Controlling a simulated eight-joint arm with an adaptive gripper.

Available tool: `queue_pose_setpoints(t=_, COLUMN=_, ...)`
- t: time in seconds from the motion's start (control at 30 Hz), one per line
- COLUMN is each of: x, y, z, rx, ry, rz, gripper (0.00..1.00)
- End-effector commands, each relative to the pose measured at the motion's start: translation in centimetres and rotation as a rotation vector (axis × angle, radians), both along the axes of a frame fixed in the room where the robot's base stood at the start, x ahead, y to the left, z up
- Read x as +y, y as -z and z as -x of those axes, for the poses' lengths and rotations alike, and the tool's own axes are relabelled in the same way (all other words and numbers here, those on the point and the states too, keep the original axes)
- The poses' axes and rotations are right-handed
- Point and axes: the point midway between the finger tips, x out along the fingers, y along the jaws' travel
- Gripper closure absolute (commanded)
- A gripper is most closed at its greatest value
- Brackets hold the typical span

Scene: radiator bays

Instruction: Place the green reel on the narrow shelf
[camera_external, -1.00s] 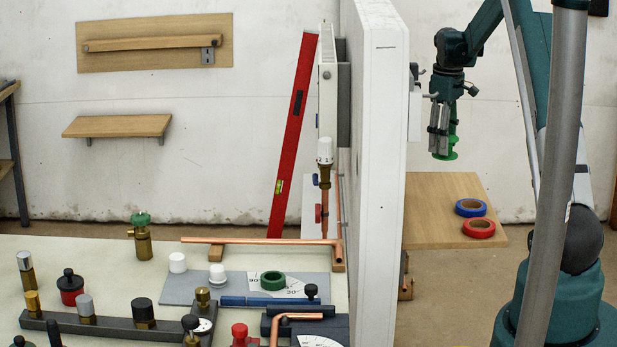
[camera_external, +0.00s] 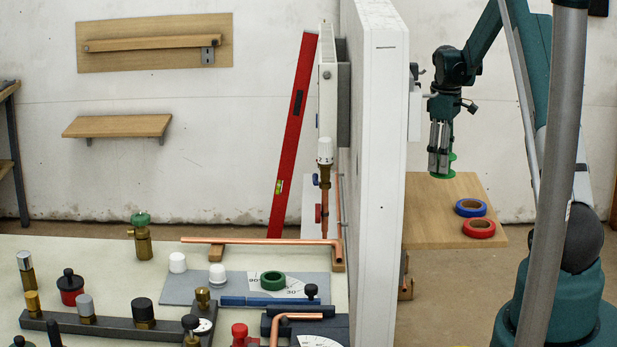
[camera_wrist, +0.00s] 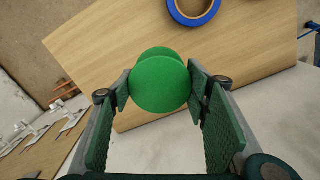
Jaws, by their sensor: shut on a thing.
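My gripper (camera_external: 440,162) points down beside the right face of the white partition, shut on the green reel (camera_external: 443,176). Whether this shelf is the narrow one I cannot tell; a smaller wooden shelf (camera_external: 118,126) hangs on the back wall.
A blue tape roll (camera_external: 470,207) and a red tape roll (camera_external: 479,228) lie on the right of the wooden shelf. The tall white partition (camera_external: 375,180) separates it from a bench (camera_external: 70,255) crowded with valves and pipes. The shelf's left part looks bare.

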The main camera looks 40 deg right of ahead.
Motion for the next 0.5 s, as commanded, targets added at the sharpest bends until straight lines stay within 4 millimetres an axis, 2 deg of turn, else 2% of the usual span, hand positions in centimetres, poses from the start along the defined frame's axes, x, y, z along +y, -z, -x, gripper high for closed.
queue_pose_setpoints(t=0.2, x=0.0, y=2.9, z=0.0, rx=0.000, ry=0.000, rz=0.000, gripper=0.67)
queue_pose_setpoints(t=0.5, x=0.0, y=3.6, z=0.0, rx=0.000, ry=0.000, rz=0.000, gripper=0.67)
